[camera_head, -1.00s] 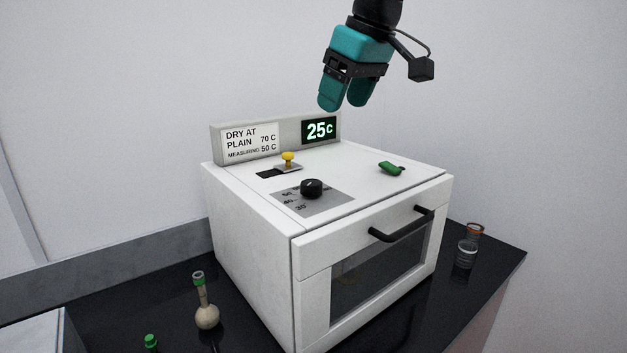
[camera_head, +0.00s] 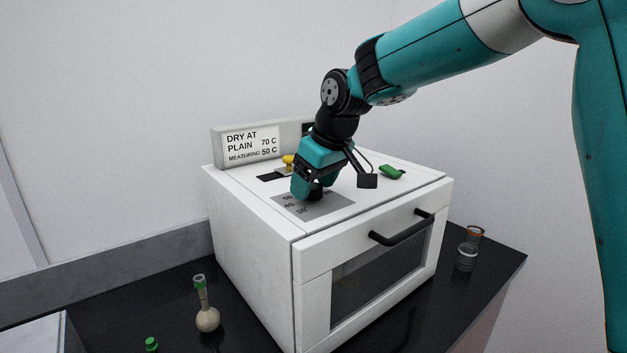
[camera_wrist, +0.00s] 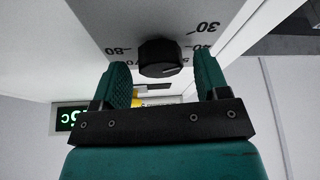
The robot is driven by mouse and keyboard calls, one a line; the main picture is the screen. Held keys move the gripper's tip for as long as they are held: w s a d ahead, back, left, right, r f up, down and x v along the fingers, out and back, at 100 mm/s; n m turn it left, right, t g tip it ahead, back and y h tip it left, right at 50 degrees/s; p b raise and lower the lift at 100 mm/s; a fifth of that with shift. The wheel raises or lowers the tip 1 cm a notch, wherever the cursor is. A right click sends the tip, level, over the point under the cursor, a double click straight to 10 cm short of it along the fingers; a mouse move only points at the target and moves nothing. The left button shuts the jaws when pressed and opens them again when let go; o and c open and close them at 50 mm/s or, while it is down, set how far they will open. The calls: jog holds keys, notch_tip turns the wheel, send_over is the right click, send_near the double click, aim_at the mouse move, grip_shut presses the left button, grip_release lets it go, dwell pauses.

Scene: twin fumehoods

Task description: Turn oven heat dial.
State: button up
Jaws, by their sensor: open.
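The black heat dial (camera_wrist: 160,56) sits on a grey scale plate (camera_head: 330,207) on top of the white oven (camera_head: 250,230). My gripper (camera_head: 308,198) is down over the dial and hides most of it in the head view. In the wrist view my gripper (camera_wrist: 163,80) is open, with the dial between its teal fingers and a gap on each side. Scale numbers such as 30 and 80 show around the dial. I cannot tell which mark the dial points to. The display (camera_wrist: 68,117) is only partly seen in the wrist view.
A yellow knob (camera_head: 288,160) stands just behind my gripper and a green switch (camera_head: 391,172) lies to the right on the oven top. The oven door has a black handle (camera_head: 402,228). A flask (camera_head: 207,317) and glass vessels (camera_head: 467,257) stand on the black counter.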

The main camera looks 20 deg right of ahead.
jog(key=shift+f, duration=0.15)
jog(key=c, duration=0.9)
